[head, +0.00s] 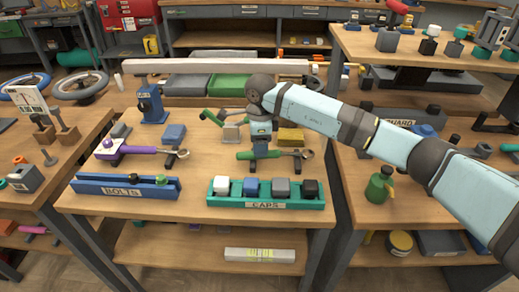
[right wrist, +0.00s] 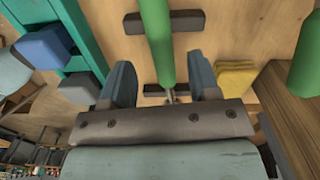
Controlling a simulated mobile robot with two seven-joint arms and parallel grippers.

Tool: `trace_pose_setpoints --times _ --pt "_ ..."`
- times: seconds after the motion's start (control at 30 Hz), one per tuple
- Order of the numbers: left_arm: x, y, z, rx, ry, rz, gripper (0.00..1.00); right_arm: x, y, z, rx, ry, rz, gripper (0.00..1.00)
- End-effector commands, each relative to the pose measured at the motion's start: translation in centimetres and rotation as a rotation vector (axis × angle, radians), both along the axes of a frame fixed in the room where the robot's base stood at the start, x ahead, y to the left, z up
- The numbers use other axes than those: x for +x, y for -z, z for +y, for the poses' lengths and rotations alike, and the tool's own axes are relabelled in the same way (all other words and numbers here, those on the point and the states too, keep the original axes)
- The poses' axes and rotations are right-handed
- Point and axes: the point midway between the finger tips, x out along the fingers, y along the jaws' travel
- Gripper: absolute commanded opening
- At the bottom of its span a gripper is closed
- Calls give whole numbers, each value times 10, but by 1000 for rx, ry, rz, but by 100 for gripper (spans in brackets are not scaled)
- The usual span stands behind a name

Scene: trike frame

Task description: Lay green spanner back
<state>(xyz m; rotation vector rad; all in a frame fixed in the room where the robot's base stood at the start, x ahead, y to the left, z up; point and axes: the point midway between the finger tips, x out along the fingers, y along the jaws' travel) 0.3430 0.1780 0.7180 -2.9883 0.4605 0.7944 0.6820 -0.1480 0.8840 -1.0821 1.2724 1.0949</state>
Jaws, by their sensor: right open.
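The green spanner (head: 245,156) lies level on the middle table, behind the green CAPS rack, with its metal ring end to the right. My right gripper (head: 261,152) is directly over its handle, pointing down. In the right wrist view the green handle (right wrist: 155,35) runs between the two open fingers (right wrist: 162,75), with a gap on each side. Two dark rest blocks (right wrist: 187,21) show under the handle, which appears to lie across them. The fingers partly hide the spanner in the head view. My left gripper is not in view.
The CAPS rack (head: 228,202) holds several coloured caps just in front. A yellow block (head: 291,137) stands behind the spanner. A purple spanner (head: 135,150) and blue BOLTS rack (head: 95,187) are at the left. A grey beam (head: 215,66) spans the back.

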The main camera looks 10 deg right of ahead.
Motion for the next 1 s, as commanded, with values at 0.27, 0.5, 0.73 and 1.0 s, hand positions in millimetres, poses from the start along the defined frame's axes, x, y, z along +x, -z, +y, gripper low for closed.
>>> trace_pose_setpoints --times 0.27,0.5,0.73,1.0 --pt "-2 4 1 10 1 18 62 1 -67 -1 1 0 -3 56" --pt "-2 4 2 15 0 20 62 0 -100 -1 0 0 -1 56" --pt "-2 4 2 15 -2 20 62 0 -106 -1 -1 0 0 56" --pt "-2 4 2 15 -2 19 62 0 -106 -1 0 0 0 56"
